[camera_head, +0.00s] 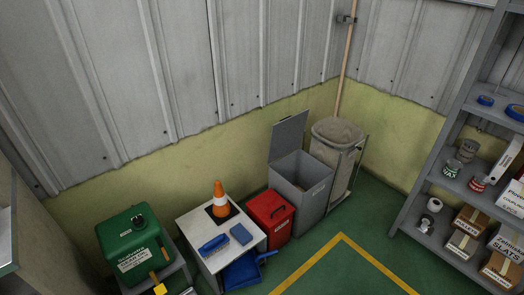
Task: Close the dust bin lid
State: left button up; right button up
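The grey dust bin (303,180) stands on the floor near the wall, right of the red box. Its flat lid (288,138) is open and stands up at the bin's back left edge. The bin's dark inside shows from above. Neither of my grippers is in view.
A red box (271,212) stands left of the bin, and a beige lidded bin (338,132) in a frame stands behind right. A white table (224,245) holds a traffic cone (220,201). A green container (135,244) is farther left. Shelves (440,185) stand at right. Green floor (345,262) in front is clear.

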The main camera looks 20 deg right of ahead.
aim_at(287, 135)
jog(key=i+l+u, duration=0.1)
jog(key=l+u, duration=0.25)
jog(key=i+l+u, duration=0.1)
jog(key=u, duration=0.25)
jog(key=l, duration=0.05)
